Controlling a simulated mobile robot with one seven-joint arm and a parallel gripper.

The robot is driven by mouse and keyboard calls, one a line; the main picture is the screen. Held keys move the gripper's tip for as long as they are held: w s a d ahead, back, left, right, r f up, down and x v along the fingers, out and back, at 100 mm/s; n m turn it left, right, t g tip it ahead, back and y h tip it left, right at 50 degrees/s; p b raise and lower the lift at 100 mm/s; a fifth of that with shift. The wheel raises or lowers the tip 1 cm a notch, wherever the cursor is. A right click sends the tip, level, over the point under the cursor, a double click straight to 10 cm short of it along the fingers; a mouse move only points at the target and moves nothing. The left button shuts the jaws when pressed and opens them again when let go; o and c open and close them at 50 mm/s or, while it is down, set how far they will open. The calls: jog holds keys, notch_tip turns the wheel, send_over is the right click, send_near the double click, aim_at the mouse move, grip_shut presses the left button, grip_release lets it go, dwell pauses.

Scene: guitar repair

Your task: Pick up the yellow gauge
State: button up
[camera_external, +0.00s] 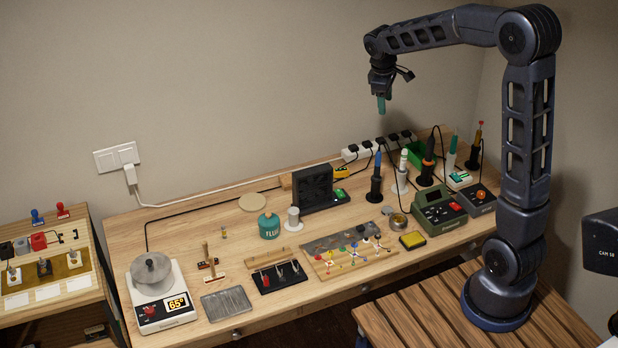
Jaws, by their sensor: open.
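A small yellow object with a dark face (341,172), perhaps the gauge, lies at the back of the workbench, just right of the black fan unit and partly hidden by it. A second yellow thing, a flat block in a dark tray (413,240), lies near the front right edge and looks like a sponge. My gripper (381,104) hangs high above the back of the bench, pointing down, with teal fingertips. It is open with nothing seen in it, up and to the right of the small yellow object and well apart from it.
A black fan unit (313,188) stands left of the small yellow object. A white power strip (379,147) with black plugs runs along the wall behind. Upright soldering tools, including a blue-tipped one (376,176), stand to the right. A teal flux jar (269,226) stands left of centre.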

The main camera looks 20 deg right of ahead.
jog(key=w+a+f+n+g+h, duration=0.1)
jog(key=w+a+f+n, duration=0.25)
jog(key=w+f, duration=0.85)
jog(key=n+g+h, duration=0.1)
jog(key=n, duration=0.3)
send_near(342, 169)
jog(key=shift+m, duration=0.25)
jog(key=x, duration=0.4)
jog(key=shift+w+a+f, duration=0.15)
jog(key=shift+a+f, duration=0.05)
jog(key=shift+f, duration=0.25)
jog(key=shift+s+x, duration=0.1)
jog(key=shift+x, duration=1.25)
jog(key=shift+s+x, duration=0.15)
jog(key=shift+x, duration=1.15)
jog(key=shift+d, duration=0.2)
jog(key=c, duration=1.1)
jog(key=shift+r, duration=0.1)
jog(key=shift+c, duration=0.2)
jog(key=shift+r, duration=0.1)
